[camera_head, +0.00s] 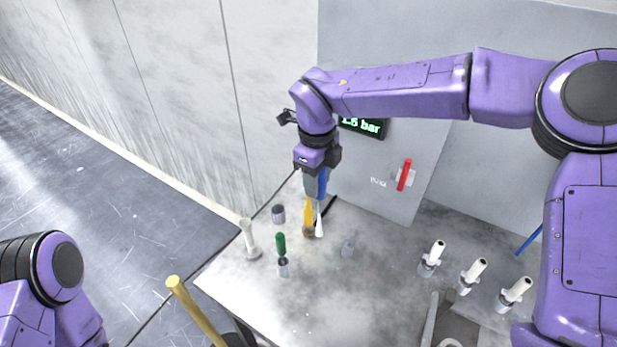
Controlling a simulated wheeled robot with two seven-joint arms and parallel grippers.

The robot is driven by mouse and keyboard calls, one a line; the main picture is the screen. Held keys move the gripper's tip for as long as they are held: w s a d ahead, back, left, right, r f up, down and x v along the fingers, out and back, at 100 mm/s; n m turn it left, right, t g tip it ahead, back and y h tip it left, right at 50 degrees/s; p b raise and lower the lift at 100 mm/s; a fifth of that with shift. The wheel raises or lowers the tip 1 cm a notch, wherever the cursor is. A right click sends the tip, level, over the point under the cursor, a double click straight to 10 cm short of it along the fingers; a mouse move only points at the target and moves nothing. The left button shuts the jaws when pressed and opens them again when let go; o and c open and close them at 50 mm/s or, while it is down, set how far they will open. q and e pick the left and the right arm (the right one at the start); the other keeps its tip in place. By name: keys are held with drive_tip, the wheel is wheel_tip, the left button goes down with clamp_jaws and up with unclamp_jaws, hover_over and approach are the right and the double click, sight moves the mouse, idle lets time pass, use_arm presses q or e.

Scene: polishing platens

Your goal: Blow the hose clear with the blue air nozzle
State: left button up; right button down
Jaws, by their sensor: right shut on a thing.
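My right gripper (315,184) points down over the back left of the table, shut on the blue air nozzle (323,181). Only a narrow blue part of the nozzle shows beside the grey finger. A white tapered tip (319,222) shows below it, close to a yellow piece (308,214) with a brown lower end. I cannot tell whether these touch. A tan tube end (194,308) rises at the table's front left; I cannot tell whether it is the hose. My left gripper is out of view; only part of my left arm shows at lower left.
A green-handled piece (280,243) stands in a grey holder, with a white stand (249,240) left of it. Several white nozzles in holders stand at right. The back panel has a "1.5 bar" display (362,126) and a red lever (404,175). The table's middle is mostly clear.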

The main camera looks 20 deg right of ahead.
drive_tip(key=shift+d, duration=0.4)
drive_tip(key=shift+s+d, duration=1.35)
drive_tip(key=shift+d, duration=2.35)
drive_tip(key=shift+f+b, duration=6.25)
drive_tip(key=shift+f, duration=2.25)
drive_tip(key=c, duration=0.5)
unclamp_jaws()
drive_tip(key=shift+c, duration=0.2)
